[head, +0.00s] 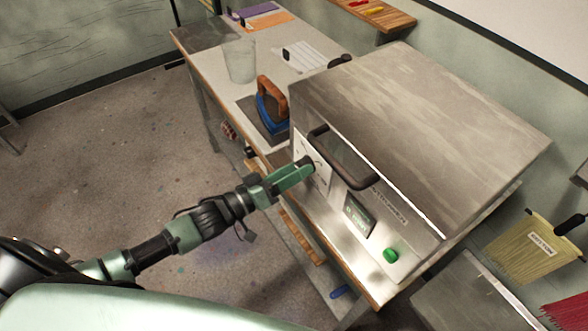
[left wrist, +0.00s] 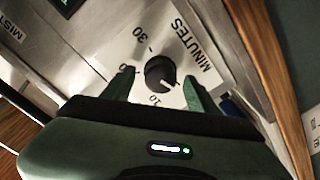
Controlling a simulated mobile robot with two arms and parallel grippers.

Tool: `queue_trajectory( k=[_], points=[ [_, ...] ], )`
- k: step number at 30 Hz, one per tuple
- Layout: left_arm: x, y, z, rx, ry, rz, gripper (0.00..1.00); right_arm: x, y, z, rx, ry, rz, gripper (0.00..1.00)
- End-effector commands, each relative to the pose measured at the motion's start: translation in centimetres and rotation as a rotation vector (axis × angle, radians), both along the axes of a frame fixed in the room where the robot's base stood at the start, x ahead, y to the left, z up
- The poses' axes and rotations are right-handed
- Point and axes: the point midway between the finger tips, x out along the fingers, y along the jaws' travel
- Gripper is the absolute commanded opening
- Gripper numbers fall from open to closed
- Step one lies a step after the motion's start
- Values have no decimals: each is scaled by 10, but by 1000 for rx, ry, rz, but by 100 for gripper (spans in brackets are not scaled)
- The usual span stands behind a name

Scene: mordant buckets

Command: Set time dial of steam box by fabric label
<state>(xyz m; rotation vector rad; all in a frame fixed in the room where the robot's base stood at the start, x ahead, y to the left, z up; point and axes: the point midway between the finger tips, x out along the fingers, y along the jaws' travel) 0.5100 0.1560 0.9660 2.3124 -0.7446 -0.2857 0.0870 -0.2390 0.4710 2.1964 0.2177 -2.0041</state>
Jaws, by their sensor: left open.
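The steam box (head: 420,120) is a metal case with a black front handle, a small display (head: 357,213) and a green button (head: 390,255). In the left wrist view its black time dial (left wrist: 160,73) sits on a white plate marked MINUTES, with 30 and 10 legible; the white pointer mark faces lower right. My left gripper (head: 308,167) is open at the front panel. Its fingers stand on either side of the dial in the wrist view; I cannot tell whether they touch it. In the head view the gripper hides the dial. My right gripper is out of view.
A yellow fabric (head: 528,248) with a white label (head: 541,244), too small to read, hangs at right. A blue iron (head: 270,108) and a clear beaker (head: 240,62) stand on the bench left of the box. The floor (head: 90,160) at left is clear.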

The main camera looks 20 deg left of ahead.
Motion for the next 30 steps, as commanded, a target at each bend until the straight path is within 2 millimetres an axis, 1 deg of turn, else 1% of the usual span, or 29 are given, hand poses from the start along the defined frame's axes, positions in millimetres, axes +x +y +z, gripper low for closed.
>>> queue_trajectory(
  k=[3, 4, 5, 6, 8, 9, 10, 20, 26, 30],
  points=[
    [0, 0, 0, 0, 0, 0, 59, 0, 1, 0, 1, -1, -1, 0],
    [0, 0, 0, 0, 1, 1, 53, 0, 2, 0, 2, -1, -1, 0],
    [0, 0, 0, 0, 1, 1, 45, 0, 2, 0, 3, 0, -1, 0],
    [0, 0, 0, 1, 0, 1, 34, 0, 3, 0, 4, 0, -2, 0],
    [0, 0, 0, 1, 0, 1, 17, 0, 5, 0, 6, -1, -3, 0],
    [0, 0, 0, 1, 0, 1, 6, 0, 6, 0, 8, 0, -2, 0],
    [0, 1, 0, 1, 0, 1, 0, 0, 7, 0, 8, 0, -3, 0],
    [0, 1, 0, 35, -27, 1, 0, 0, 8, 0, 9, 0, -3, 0],
    [0, 1, 0, 122, -95, 3, 0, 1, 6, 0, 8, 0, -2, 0],
    [0, 1, 0, 215, -166, 3, 0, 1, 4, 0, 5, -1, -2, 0]
  ],
)
